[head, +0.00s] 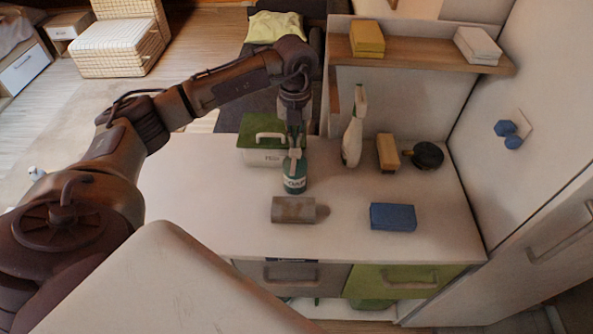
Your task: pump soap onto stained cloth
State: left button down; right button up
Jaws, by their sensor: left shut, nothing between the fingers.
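A teal soap bottle (294,184) with a white label stands upright on the white counter, near its middle. My left gripper (295,153) reaches down from the back and is shut, with its fingertips at the pump top of the bottle. The gripper hides most of the pump, so I cannot tell whether it is pressed. My right gripper is not in view.
A green-and-white box (262,155) with a handle stands behind the bottle. A white spray bottle (354,135), a tan block (388,153) and a dark round object (424,155) stand to the right. A blue block (393,217) lies at front right. The counter's left side is clear.

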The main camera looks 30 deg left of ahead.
aim_at(295, 151)
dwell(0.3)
pick_arm(q)
jog(key=shift+f, duration=0.15)
jog(key=shift+f+b, duration=1.3)
jog(key=shift+f, duration=0.35)
jog(key=shift+r, duration=0.25)
jog(key=shift+r+p, duration=1.15)
jog(key=shift+r, duration=0.4)
jog(key=shift+f, duration=0.2)
